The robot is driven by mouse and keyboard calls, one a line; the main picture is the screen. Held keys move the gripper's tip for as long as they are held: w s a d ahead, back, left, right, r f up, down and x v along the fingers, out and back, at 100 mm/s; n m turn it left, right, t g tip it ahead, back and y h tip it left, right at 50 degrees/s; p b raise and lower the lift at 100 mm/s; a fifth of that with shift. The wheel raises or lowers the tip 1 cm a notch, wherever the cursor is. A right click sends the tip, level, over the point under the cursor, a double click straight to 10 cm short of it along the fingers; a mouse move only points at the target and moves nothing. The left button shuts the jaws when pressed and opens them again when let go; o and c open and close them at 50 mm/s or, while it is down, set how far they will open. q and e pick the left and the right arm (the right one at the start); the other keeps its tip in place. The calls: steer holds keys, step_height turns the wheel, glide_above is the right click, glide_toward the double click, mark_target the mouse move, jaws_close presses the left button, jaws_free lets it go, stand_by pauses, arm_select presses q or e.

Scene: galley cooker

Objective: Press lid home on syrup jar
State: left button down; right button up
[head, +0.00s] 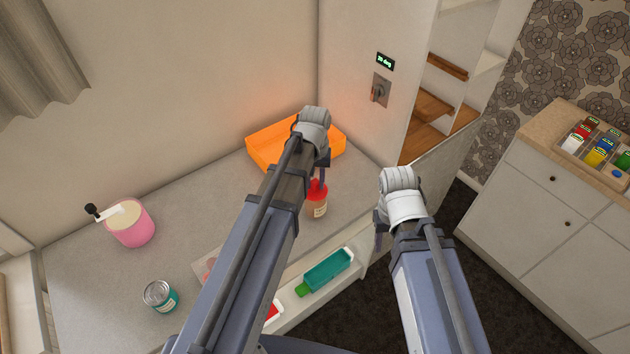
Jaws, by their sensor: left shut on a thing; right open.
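The syrup jar (317,208) appears to be the small red jar with a pale label, upright on the grey counter near its front right edge. Its red lid (317,188) is at the top, partly hidden by my gripper. My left gripper (322,178) points down over the jar, shut on the lid; I cannot tell whether the lid sits flush. My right gripper (379,232) is open and empty, to the right of the jar, beyond the counter's front edge.
An orange tray (265,150) stands behind the jar. A pink pot (132,228) and a tin (160,296) stand at left. A teal bottle (328,270) lies on a shelf below the counter edge. A cabinet with several small jars (598,150) stands at right.

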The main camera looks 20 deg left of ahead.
arm_select(q)
steer(key=shift+c, duration=0.3)
jaws_free()
stand_by(0.4)
steer(key=shift+r+p, duration=3.55)
steer(key=shift+c, duration=0.3)
jaws_close()
